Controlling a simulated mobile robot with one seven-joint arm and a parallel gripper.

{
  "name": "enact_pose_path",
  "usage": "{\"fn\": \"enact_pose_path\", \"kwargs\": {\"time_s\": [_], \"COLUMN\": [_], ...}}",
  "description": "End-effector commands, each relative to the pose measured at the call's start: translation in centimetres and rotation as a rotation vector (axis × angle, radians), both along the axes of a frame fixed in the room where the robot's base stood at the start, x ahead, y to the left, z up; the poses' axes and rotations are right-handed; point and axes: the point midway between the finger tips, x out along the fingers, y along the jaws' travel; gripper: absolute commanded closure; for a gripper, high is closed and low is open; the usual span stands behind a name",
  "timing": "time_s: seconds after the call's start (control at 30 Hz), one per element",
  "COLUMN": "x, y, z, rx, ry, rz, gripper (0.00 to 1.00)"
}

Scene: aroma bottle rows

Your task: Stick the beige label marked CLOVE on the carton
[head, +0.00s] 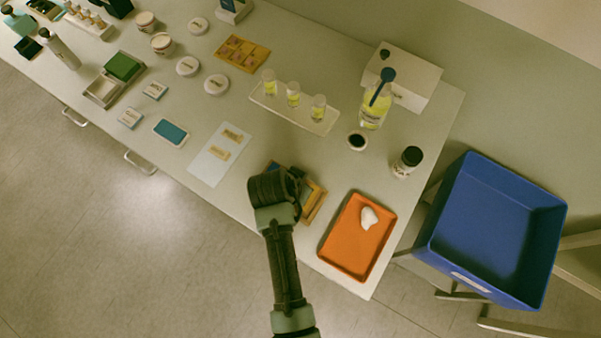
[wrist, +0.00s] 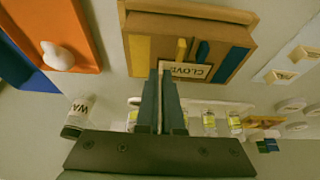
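The beige CLOVE label (wrist: 190,71) is right at my fingertips in the wrist view, its left end partly covered by a finger. It lies over the near edge of a brown box (wrist: 135,55) with blue and yellow strips in it. I cannot tell whether the label is touching the box or held. The box shows in the head view (head: 316,203), partly hidden by my gripper (head: 277,187). In the wrist view, my gripper's fingers (wrist: 162,74) are close together with a narrow gap between them. I cannot tell which object is the carton.
A pale sheet (head: 207,167) with two beige labels lies left of the box. An orange tray (head: 346,253) holding a white object is to its right. A bottle rack (head: 270,106), a spray bottle (head: 371,117) and a white box (head: 415,72) stand behind. A blue bin (head: 500,225) is beyond the table's right edge.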

Motion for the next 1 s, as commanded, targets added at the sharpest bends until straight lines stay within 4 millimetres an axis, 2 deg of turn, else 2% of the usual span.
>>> {"fn": "enact_pose_path", "kwargs": {"time_s": [0.1, 0.3, 0.33, 0.77, 1.0], "x": [-0.2, -0.2, -0.2, -0.2, -0.1], "y": [0.0, 0.1, 0.1, 0.1, 0.1], "z": [-0.3, -0.3, -0.3, -0.2, 1.2], "rx": [0.001, 0.001, 0.001, 0.003, 0.002], "ry": [0.007, 0.006, 0.006, 0.006, 0.004], "rz": [0.000, 0.001, 0.001, 0.003, 0.002], "gripper": [1.00, 0.63, 0.61, 0.61, 0.61]}}
